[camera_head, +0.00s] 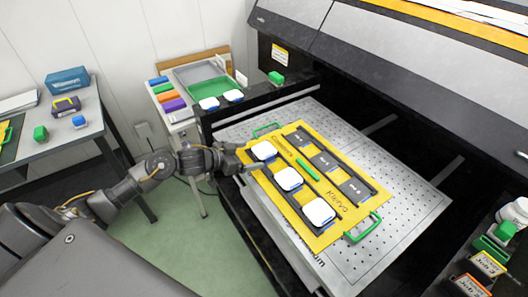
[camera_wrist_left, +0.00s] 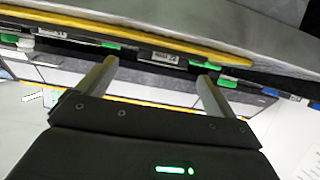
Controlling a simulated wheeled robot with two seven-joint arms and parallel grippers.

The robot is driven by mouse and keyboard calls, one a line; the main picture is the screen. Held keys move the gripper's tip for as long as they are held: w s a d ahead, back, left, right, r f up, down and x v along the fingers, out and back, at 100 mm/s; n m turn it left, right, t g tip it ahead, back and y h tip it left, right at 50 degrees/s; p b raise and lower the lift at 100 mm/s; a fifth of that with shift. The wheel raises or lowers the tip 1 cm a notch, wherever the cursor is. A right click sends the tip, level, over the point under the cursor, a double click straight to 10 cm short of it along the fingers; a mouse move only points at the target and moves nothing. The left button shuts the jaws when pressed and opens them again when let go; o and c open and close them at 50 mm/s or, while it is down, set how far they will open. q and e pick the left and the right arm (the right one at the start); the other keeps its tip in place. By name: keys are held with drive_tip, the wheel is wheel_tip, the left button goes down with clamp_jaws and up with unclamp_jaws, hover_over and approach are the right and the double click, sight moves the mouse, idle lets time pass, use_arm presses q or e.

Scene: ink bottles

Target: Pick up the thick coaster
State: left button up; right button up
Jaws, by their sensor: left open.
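Three white rounded-square coasters lie in a row on the left side of the yellow tray: an upper one (camera_head: 263,150), a middle one (camera_head: 289,179) and a lower one (camera_head: 318,211). Two more white coasters, one (camera_head: 209,103) and another (camera_head: 233,95), lie farther back. I cannot tell which coaster is the thick one. My left gripper (camera_head: 252,157) is open at the left side of the upper coaster; contact is unclear. In the left wrist view its two fingers (camera_wrist_left: 155,85) are spread, with no coaster clearly visible between them. My right gripper is not in view.
The yellow tray (camera_head: 333,234) with green handles lies on a perforated metal bed (camera_head: 405,232). A green stick (camera_head: 308,170) lies in its middle, beside dark slots. The printer body (camera_head: 400,70) overhangs the back. A side table (camera_head: 60,140) holds small boxes.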

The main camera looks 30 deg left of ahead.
sight(259, 152)
use_arm(q)
drive_tip(key=p+x, duration=0.1)
drive_tip(key=x, duration=0.3)
drive_tip(key=shift+w, duration=0.5)
drive_tip(key=shift+s, duration=0.1)
drive_tip(key=c, duration=1.2)
